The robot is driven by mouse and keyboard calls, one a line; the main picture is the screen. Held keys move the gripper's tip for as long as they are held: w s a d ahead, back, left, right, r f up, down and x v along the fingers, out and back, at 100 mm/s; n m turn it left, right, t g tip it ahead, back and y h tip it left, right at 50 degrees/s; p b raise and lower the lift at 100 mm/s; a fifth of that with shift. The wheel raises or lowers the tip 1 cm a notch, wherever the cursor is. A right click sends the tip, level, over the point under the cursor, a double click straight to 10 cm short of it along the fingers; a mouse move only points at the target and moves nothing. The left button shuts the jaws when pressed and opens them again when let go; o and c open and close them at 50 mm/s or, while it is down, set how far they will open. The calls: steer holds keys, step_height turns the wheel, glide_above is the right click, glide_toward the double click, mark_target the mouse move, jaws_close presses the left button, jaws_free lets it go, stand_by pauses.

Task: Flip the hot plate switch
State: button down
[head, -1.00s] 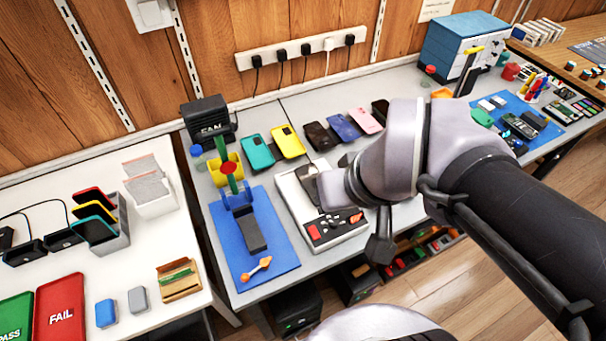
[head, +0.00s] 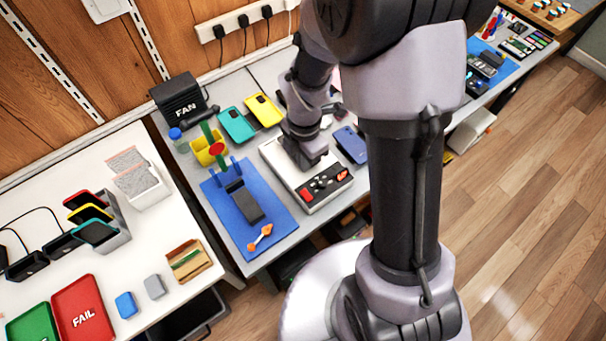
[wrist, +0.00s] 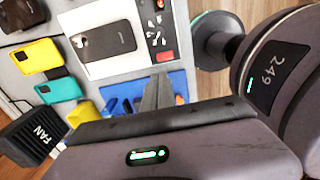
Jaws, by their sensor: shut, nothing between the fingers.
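The hot plate (head: 275,158) is a pale box on the grey bench, with a dark control strip at its front. A red rocker switch (head: 306,194) sits at the strip's left end, beside small knobs and an orange part. In the wrist view the hot plate (wrist: 92,70) carries a dark phone (wrist: 113,38), and its red switch (wrist: 164,56) shows near the blue mat. My gripper (wrist: 157,92) is shut and empty, its fingers pointing towards the switch end. Whether they touch the plate cannot be told. In the head view my arm hides much of the plate and phone.
A blue mat (head: 278,215) with a dark phone in a stand and an orange tool lies left of the plate. Teal (head: 237,125) and yellow (head: 264,110) phone cases lie behind. A black fan (head: 180,98) stands at the back left. A blue phone (head: 350,144) lies to the right.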

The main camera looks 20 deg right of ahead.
mark_target(304, 192)
step_height(304, 192, down, 13)
steer(key=b, duration=0.5)
steer(key=shift+f, duration=0.2)
